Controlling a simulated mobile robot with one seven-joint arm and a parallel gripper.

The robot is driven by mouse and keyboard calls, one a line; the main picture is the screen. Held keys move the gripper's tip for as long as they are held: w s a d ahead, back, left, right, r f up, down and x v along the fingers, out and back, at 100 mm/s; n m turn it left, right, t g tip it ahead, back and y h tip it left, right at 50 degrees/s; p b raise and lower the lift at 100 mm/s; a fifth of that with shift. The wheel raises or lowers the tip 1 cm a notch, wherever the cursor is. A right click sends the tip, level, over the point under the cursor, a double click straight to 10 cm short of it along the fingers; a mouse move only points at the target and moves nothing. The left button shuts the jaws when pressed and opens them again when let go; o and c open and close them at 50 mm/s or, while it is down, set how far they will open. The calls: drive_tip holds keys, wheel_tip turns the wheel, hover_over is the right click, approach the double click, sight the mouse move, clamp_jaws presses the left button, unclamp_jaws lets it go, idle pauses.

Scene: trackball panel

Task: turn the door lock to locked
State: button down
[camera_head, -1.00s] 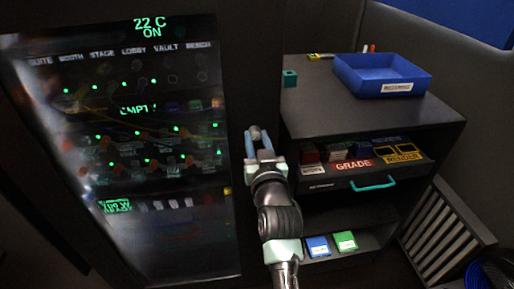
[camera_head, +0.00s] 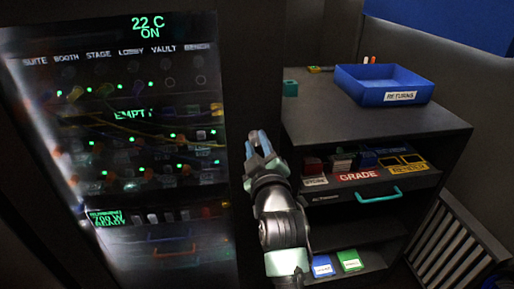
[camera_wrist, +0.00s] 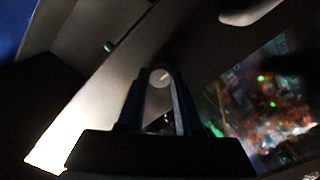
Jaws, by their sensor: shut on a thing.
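The door lock is a small round pale knob (camera_wrist: 160,77) with a thin line mark on its face. In the wrist view it sits between the two blue fingertips of my gripper (camera_wrist: 159,82). My gripper is shut on it. In the head view my gripper (camera_head: 260,140) is in front of the dark wall, between the panel and the shelf unit. There the knob is hidden by the fingers, and the angle of its mark cannot be read against any label.
A glossy panel (camera_head: 125,140) with green lights and plugs stands to the left. A dark shelf unit (camera_head: 365,125) stands close to the right, bearing a blue RETURNS tray (camera_head: 400,97) and a drawer with a teal handle (camera_head: 382,195). A slatted grille (camera_head: 455,245) is at lower right.

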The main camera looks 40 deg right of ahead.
drive_tip(key=shift+n, duration=0.3)
idle(0.4)
drive_tip(key=c, duration=0.6)
unclamp_jaws()
drive_tip(key=v, duration=1.3)
drive_tip(key=shift+b, duration=0.3)
drive_tip(key=shift+w, duration=0.1)
